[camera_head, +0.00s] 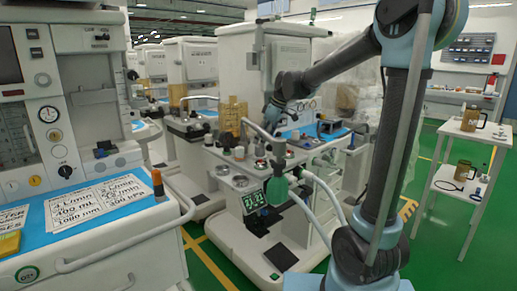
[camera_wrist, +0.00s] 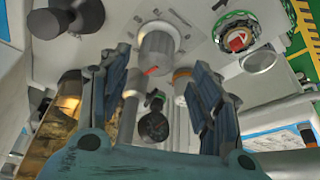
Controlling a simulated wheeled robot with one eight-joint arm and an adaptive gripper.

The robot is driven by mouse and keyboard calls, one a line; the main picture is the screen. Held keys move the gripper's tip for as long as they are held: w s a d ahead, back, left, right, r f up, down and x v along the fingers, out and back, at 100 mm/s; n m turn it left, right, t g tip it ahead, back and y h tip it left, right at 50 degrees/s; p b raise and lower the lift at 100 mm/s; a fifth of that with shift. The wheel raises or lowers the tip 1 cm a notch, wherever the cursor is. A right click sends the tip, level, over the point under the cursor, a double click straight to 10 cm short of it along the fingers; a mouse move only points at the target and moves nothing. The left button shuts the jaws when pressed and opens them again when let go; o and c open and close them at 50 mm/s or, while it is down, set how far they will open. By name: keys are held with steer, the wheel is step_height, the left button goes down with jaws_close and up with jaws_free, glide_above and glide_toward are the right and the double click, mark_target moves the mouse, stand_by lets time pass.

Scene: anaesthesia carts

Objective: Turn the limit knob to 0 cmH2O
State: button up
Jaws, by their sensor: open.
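In the wrist view a pale grey round knob (camera_wrist: 157,45) with a red pointer mark at its lower edge stands on a light panel, likely the limit knob. The markings printed around it are too small to read. My gripper (camera_wrist: 156,68) is open, with its two dark fingers on either side below the knob. Nothing is held between them, and the knob lies just beyond the fingertips. In the head view my gripper (camera_head: 271,112) is small, above the middle cart's top (camera_head: 236,183). I cannot pick out the knob there with certainty.
A round gauge with a green rim and red mark (camera_wrist: 237,37) is right of the knob in the wrist view. A dark knob (camera_wrist: 80,15) is left. A green bag (camera_head: 277,190) and pale hoses (camera_head: 322,187) hang at the cart's front. Another cart (camera_head: 120,262) stands left.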

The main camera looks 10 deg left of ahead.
steer(key=s+d, duration=0.1)
steer(key=d, duration=0.5)
steer(key=s+d, duration=0.1)
steer(key=d, duration=0.2)
steer(key=shift+s+d, duration=0.3)
